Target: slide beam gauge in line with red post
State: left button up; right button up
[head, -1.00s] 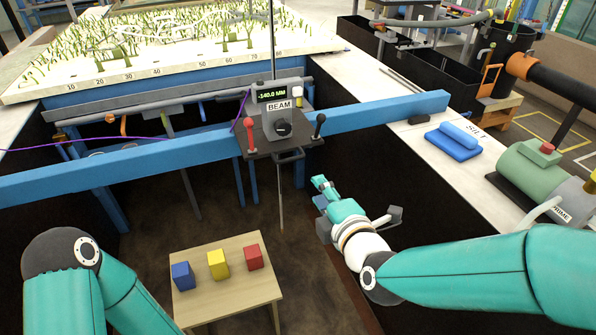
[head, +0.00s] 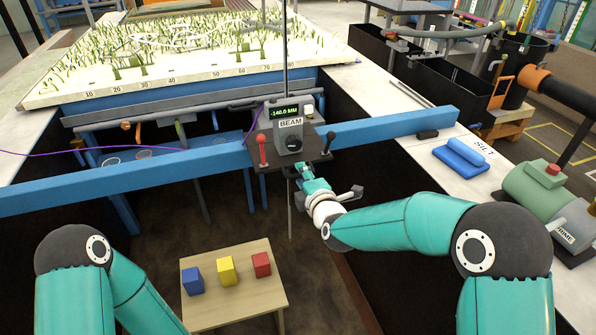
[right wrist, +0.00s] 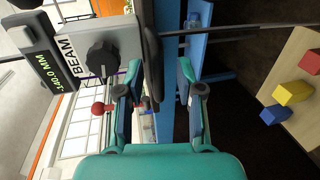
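The beam gauge (head: 290,138) is a grey box with a dial and a green display reading -140.0 MM. It sits on a dark carriage on the blue beam (head: 120,180), with a red-knobbed lever on its left and a black-knobbed lever on its right. A thin rod hangs below it. A red block (head: 261,264) stands on a small wooden table below; I cannot make out a separate red post. My right gripper (head: 304,176) is just below the carriage, by its front handle. In the right wrist view its fingers (right wrist: 160,82) are apart. My left gripper is out of view.
A blue block (head: 193,281) and a yellow block (head: 226,270) stand left of the red one on the wooden table (head: 240,298). A blue SILT item (head: 462,157) and a green pump (head: 541,190) lie on the right ledge. The beam is clear on both sides.

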jog(key=shift+w+a+f, duration=0.1)
jog(key=shift+w+a, duration=0.05)
jog(key=shift+w, duration=0.4)
grip_shut()
jog(key=shift+f, duration=0.1)
